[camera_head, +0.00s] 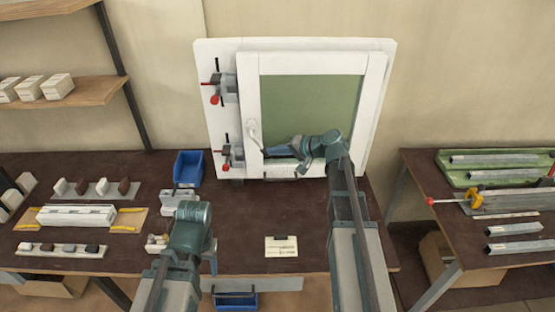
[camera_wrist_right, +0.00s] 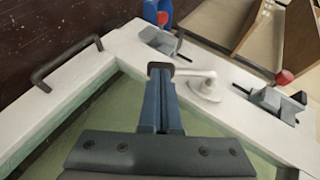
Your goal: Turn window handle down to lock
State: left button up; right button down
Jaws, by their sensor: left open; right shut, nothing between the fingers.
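The white window handle (camera_head: 252,134) sits on the left side of the white window sash (camera_head: 247,90), around a green pane. In the right wrist view the handle (camera_wrist_right: 205,86) has a round base and a lever running left toward my fingertips, along the frame side and downward on the upright window. My right gripper (camera_head: 268,151) is shut and empty, its blue fingers (camera_wrist_right: 160,72) at the lever's free end. Whether they touch is unclear. My left gripper (camera_head: 194,232) is open, low over the table's front; its fingers are mostly hidden.
Red-tipped clamps (camera_head: 228,88) hold the frame's left edge, another lower (camera_head: 232,154). A blue bin (camera_head: 188,168) stands left of the window. White profiles (camera_head: 76,216) and blocks lie on the left bench. A label card (camera_head: 281,246) lies at the front. A second table (camera_head: 480,262) is right.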

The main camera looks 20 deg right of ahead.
pick_arm(q)
notch_tip(320, 180, down, 11)
jog(key=b, duration=0.9)
jog(key=shift+f, duration=0.15)
pick_arm(e)
jog(key=a+f+m+t+y, duration=0.1)
jog(key=a+y, duration=0.1)
jog(key=w+a+f+t+y, duration=0.1)
jog(key=f, duration=0.1)
jog(key=shift+a+f+m+y, duration=0.1)
jog(key=shift+a+m+y, duration=0.25)
jog(key=shift+m+y, duration=0.05)
pick_arm(q)
jog(key=shift+b, duration=0.3)
pick_arm(e)
jog(key=shift+t, duration=0.3)
